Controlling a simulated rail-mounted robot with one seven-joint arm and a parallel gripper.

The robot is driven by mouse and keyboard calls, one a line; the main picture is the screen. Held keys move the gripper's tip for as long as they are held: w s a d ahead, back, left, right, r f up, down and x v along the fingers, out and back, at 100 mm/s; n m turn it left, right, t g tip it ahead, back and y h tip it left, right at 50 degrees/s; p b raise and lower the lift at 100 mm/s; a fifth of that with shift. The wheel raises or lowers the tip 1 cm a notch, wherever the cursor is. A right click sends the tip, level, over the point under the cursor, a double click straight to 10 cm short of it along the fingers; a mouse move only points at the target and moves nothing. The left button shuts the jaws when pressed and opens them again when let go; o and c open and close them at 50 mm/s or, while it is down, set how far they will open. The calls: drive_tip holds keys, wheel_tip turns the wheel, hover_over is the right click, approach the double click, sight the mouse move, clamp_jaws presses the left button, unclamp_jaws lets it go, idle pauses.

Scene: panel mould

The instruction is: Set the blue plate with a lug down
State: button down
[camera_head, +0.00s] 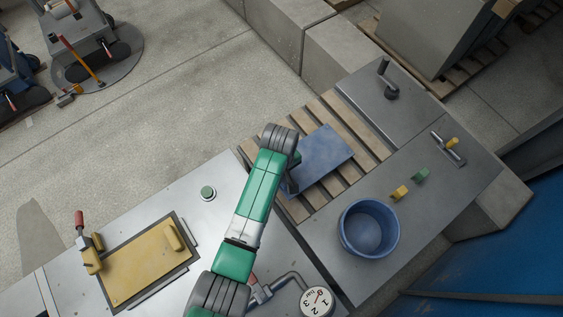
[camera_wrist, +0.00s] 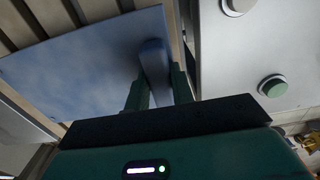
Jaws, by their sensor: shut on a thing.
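The blue plate (camera_head: 322,158) is a flat rectangle over the wooden slats in the head view, just right of my arm's end. In the wrist view the plate (camera_wrist: 80,65) fills the left half, with its raised blue lug (camera_wrist: 154,58) near its right edge. My gripper (camera_wrist: 155,92) is shut on the lug, one finger on each side of it. In the head view my gripper (camera_head: 292,178) is mostly hidden under the arm. I cannot tell whether the plate touches the slats or hangs just above them.
The slatted wooden rack (camera_head: 365,150) lies between two grey metal tables. A blue bucket (camera_head: 369,228), a yellow block (camera_head: 399,192) and a green block (camera_head: 421,174) stand to the right. A yellow plate (camera_head: 145,265) lies clamped at the lower left. A dial (camera_head: 317,300) sits near the bottom.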

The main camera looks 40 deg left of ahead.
drive_tip(key=shift+w+f+b, duration=0.15)
drive_tip(key=shift+w+f, duration=0.05)
drive_tip(key=shift+f, duration=0.65)
drive_tip(key=shift+w+f+b, duration=0.15)
drive_tip(key=shift+w+f, duration=0.05)
drive_tip(key=shift+f, duration=0.65)
drive_tip(key=shift+f, duration=0.15)
drive_tip(key=c, duration=1.2)
unclamp_jaws()
wheel_tip(320, 180, up, 12)
drive_tip(key=shift+r+p, duration=0.15)
drive_tip(key=shift+p, duration=0.9)
